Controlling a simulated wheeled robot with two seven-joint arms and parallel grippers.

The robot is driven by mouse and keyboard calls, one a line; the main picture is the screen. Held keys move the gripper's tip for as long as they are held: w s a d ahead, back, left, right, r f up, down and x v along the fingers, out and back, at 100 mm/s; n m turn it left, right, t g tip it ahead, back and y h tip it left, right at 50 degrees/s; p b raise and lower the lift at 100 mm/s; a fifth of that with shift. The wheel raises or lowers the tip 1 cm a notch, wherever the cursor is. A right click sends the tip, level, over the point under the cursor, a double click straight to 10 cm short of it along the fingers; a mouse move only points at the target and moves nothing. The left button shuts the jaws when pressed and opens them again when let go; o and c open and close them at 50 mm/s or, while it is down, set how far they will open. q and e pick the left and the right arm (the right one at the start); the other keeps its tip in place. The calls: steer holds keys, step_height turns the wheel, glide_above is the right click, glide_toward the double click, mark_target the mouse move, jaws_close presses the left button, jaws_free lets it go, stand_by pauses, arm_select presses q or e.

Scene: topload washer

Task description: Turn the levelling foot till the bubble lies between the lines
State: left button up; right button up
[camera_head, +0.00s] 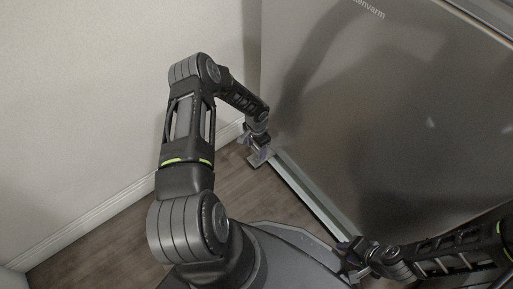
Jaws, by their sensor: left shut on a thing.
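The washer (385,120) is a large grey metal box on the right. My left gripper (259,157) is low at the washer's near left bottom corner, just above the floor. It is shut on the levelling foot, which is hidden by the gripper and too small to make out. My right gripper (347,262) is low in front of the washer's base, near the lower middle of the picture. Whether its fingers are open or shut is unclear. No bubble level or lines can be made out.
A pale strip (310,195) runs along the washer's bottom edge. A plain wall (80,100) with a white skirting board (95,222) stands at the left. Bare wooden floor (110,240) lies between the wall and the washer.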

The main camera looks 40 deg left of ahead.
arm_select(q)
steer(key=shift+c, duration=0.6)
steer(key=shift+m, duration=0.4)
steer(key=shift+f+m+b, duration=0.1)
steer(key=shift+m+b, duration=0.55)
steer(key=shift+m, duration=0.15)
steer(key=m+b, duration=0.1)
steer(key=m, duration=0.5)
steer(key=shift+b, duration=0.4)
steer(key=m, duration=0.4)
steer(key=shift+m+b, duration=0.35)
steer(key=shift+m, duration=0.05)
steer(key=m, duration=1.1)
steer(key=shift+m, duration=0.4)
